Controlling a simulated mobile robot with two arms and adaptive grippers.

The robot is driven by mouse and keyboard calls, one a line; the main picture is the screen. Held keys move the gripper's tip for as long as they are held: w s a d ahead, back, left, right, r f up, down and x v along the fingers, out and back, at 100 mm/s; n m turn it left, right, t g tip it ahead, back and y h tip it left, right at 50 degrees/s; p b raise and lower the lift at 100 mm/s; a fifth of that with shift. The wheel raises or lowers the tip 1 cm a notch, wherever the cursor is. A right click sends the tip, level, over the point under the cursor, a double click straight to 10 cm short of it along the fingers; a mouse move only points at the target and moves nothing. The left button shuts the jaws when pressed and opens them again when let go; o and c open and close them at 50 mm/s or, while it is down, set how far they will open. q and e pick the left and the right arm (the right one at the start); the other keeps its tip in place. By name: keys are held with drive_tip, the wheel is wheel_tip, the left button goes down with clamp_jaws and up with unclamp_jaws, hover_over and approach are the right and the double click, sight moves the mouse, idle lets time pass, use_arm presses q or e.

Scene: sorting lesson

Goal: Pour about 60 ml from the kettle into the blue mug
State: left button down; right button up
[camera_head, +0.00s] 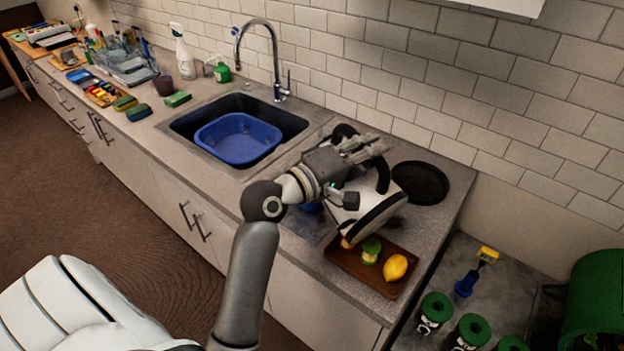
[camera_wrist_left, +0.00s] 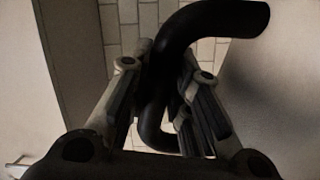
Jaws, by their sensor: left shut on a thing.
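The white kettle (camera_head: 371,208) with a black handle and dark band is tilted, held above the counter just left of a black round base. My left gripper (camera_head: 362,150) is shut on its handle. In the left wrist view the black handle (camera_wrist_left: 167,62) passes between the two fingers. A small blue patch, seemingly the blue mug (camera_head: 312,207), shows below my gripper, mostly hidden by it and the kettle. I cannot see the mug's opening, the spout's end or any liquid. My right gripper is not in view.
The black round base (camera_head: 421,182) lies near the wall. A wooden tray (camera_head: 345,262) with a lemon (camera_head: 395,267) and a green-topped item (camera_head: 371,251) sits in front of the kettle. The sink holds a blue basin (camera_head: 236,139). The counter ends just right of the base.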

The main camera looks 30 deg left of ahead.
use_arm(q)
drive_tip(key=shift+s+d+r, duration=0.1)
drive_tip(key=shift+d+r, duration=0.05)
drive_tip(key=shift+d, duration=0.05)
drive_tip(key=shift+a+r, duration=0.2)
drive_tip(key=shift+a, duration=0.1)
drive_tip(key=shift+w+a+r+p, duration=0.15)
drive_tip(key=shift+w+a+p, duration=0.15)
drive_tip(key=shift+p, duration=0.2)
idle(0.8)
